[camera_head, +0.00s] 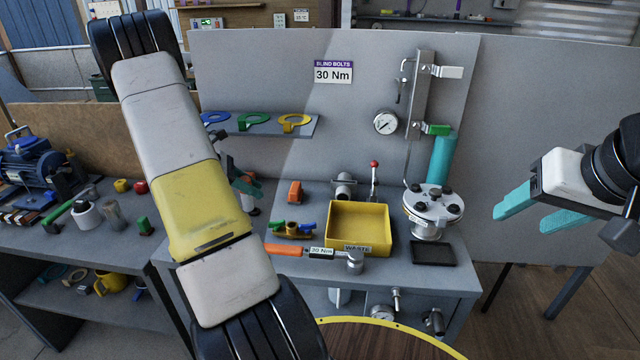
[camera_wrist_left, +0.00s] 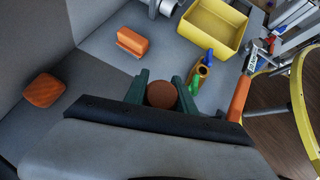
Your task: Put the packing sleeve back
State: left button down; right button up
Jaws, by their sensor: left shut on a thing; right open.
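My left gripper (camera_wrist_left: 162,97) is shut on a round, brown-topped thing (camera_wrist_left: 162,94), seen end-on between its dark green fingers. I cannot tell for sure that this is the packing sleeve. In the head view the left gripper (camera_head: 244,180) is partly hidden behind my yellow and white arm, near the bench's left part. Whether the held thing touches the bench is unclear. My right gripper (camera_head: 535,210) is open and empty, its teal fingers apart, right of the bench. A round flanged valve cover with bolts (camera_head: 434,203) stands at the bench's right.
A yellow WASTE bin (camera_head: 360,228) stands mid-bench, with an orange-handled torque wrench (camera_head: 300,250) in front. An orange block (camera_head: 295,191), a small brass valve (camera_head: 292,229) and a black tray (camera_head: 433,252) lie nearby. A shelf with coloured rings (camera_head: 262,125) juts from the back panel.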

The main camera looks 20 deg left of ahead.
pick_arm(q)
jog(key=f, duration=0.3)
jog(key=shift+w+d, duration=0.25)
jog(key=shift+d, duration=0.1)
jog(key=w+d, duration=0.1)
jog(key=d, duration=0.1)
jog(key=w+d, duration=0.4)
jog(key=d, duration=0.1)
jog(key=shift+w+r, duration=0.1)
jog(key=w+d, duration=0.2)
jog(key=d, duration=0.1)
jog(key=shift+w, duration=0.1)
jog(key=shift+a+f, duration=0.1)
jog(key=shift+f, duration=0.45)
jog(key=shift+f, duration=0.15)
jog(key=c, duration=1)
grip_release()
jog(key=shift+c, duration=0.2)
